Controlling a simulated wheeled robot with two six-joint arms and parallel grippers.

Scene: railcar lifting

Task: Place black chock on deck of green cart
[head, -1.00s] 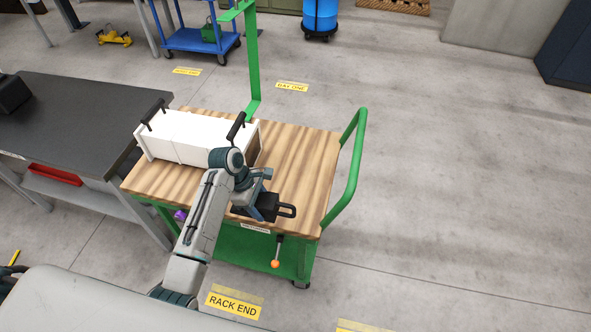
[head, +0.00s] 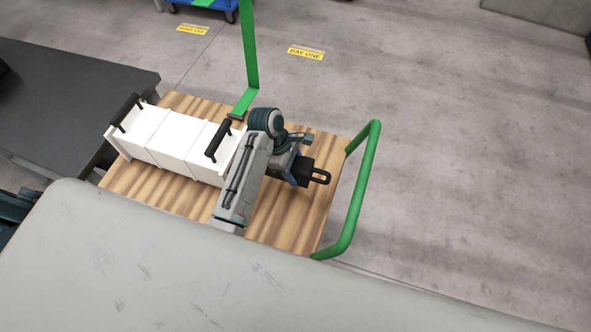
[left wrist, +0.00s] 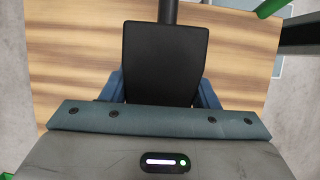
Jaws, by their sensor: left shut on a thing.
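The black chock (head: 309,172) is a dark block with a loop handle on its right side. My left gripper (head: 297,172) is shut on it, above the right part of the wooden deck of the green cart (head: 177,192). In the left wrist view the chock (left wrist: 165,62) sits between the blue fingers of the gripper (left wrist: 165,92), with the wood deck (left wrist: 70,60) below. I cannot tell whether the chock touches the deck. My right gripper is not in view.
A white box with black handles (head: 165,140) stands on the deck's left part. A green post (head: 248,60) rises at the deck's back edge, and a green push rail (head: 367,185) at its right. A dark table (head: 70,95) is at left.

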